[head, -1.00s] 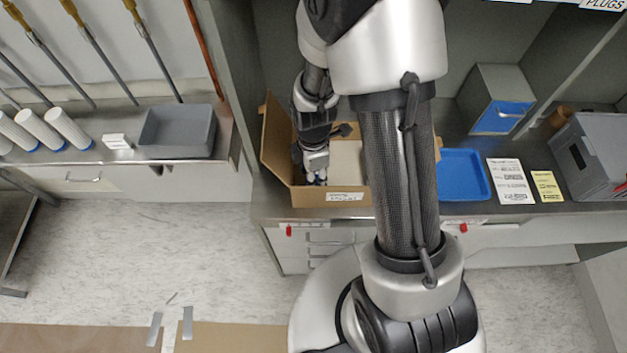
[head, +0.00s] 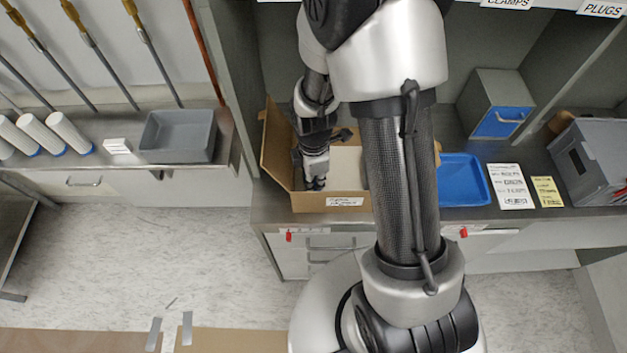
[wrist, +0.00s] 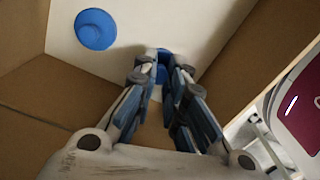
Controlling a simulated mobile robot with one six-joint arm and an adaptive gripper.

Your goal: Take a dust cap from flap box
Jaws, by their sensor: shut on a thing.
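The flap box (head: 277,150) is an open brown cardboard box with a white label on its front, standing on the counter. My gripper (head: 316,184) reaches down inside it, near the front wall. In the wrist view my gripper (wrist: 163,62) is shut on a small blue dust cap (wrist: 162,73), mostly hidden between the fingers. Another round blue dust cap (wrist: 95,29) lies on the pale surface inside the box, apart from the fingers. My arm hides the right part of the box in the head view.
A blue tray (head: 463,182) lies to the right of the box, with a white sheet (head: 510,187) and a yellow card (head: 546,192) beside it. A grey bin (head: 178,137) and white cylinders (head: 68,132) stand on the left counter. A grey case (head: 590,160) stands far right.

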